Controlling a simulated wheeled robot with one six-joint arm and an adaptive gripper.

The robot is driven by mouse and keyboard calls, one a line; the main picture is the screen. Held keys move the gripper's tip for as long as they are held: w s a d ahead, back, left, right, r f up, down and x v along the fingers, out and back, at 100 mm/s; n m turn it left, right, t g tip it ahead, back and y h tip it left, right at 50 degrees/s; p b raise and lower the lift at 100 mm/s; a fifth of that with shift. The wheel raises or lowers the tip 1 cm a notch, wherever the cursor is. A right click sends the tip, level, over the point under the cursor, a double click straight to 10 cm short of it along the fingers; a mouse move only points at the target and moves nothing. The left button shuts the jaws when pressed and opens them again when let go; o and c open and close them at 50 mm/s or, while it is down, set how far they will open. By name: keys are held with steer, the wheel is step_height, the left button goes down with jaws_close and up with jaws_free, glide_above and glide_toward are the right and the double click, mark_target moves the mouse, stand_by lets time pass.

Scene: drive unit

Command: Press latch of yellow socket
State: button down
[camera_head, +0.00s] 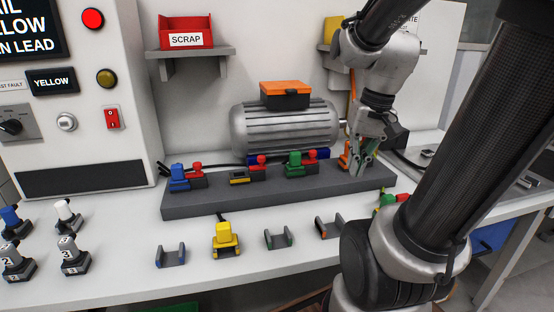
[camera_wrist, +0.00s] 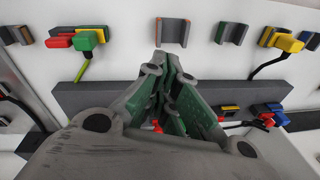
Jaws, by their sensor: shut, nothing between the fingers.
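The yellow socket (camera_head: 239,178) is a dark block with a yellow face on the grey rail (camera_head: 300,192), with no plug visible in it. Its red latch (camera_head: 257,161) stands up beside it. The socket also shows in the wrist view (camera_wrist: 230,108), right of my fingers. My gripper (camera_head: 362,166) is shut and empty, at the right part of the rail, well right of the yellow socket and close to an orange part (camera_head: 345,156). In the wrist view my green-padded fingers (camera_wrist: 169,62) come together and hide part of the rail.
A yellow plug (camera_head: 226,236) sits in a holder in front of the rail. Blue (camera_head: 179,176) and green (camera_head: 294,162) plugs with red latches stand on the rail. A motor (camera_head: 285,130) is behind. Empty holders (camera_head: 278,239) line the front.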

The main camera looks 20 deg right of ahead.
steer(key=w+m+t+y, duration=0.3)
steer(key=w+m+y, duration=0.3)
steer(key=w+m, duration=1)
steer(key=m, duration=0.3)
steer(key=shift+w+d+f+m+y, duration=0.2)
steer(key=shift+m+y, duration=0.1)
steer(key=shift+m, duration=0.1)
steer(key=shift+a, duration=0.1)
steer(key=x, duration=1)
steer(key=shift+w+a+f, duration=0.1)
steer(key=shift+w, duration=0.05)
steer(key=shift+w+a, duration=0.35)
steer(key=shift+a, duration=0.2)
steer(key=shift+w+a, duration=0.35)
steer(key=shift+a, duration=0.15)
steer(key=shift+w+a, duration=0.35)
steer(key=shift+a, duration=0.15)
